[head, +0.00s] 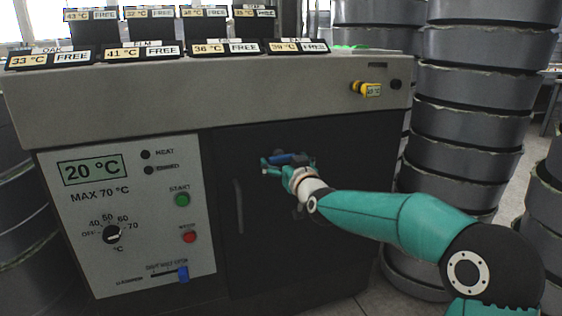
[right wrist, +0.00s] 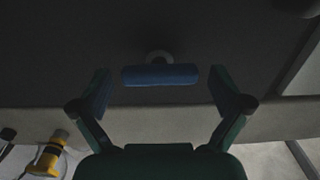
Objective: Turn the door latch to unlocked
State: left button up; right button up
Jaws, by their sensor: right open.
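The door latch is a blue bar (head: 281,159) on the dark door (head: 255,215) of the heating cabinet. In the right wrist view the blue latch bar (right wrist: 160,75) lies level across the picture, with a round grey mount behind it. My right gripper (head: 287,165) is at the latch, partly covering it in the head view. In the right wrist view the gripper (right wrist: 160,80) is open, with one finger beyond each end of the bar and a gap on both sides. I see no contact. My left gripper is not in view.
Left of the door is a control panel (head: 120,240) reading 20 °C, with a dial, buttons and a blue slider (head: 183,274). A vertical door handle (head: 239,206) is left of the latch. A yellow tagged fitting (head: 371,89) is above right. Grey mould stacks (head: 465,120) stand at right.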

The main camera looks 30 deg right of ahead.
jog(key=shift+w+d, duration=0.15)
jog(key=shift+w, duration=0.5)
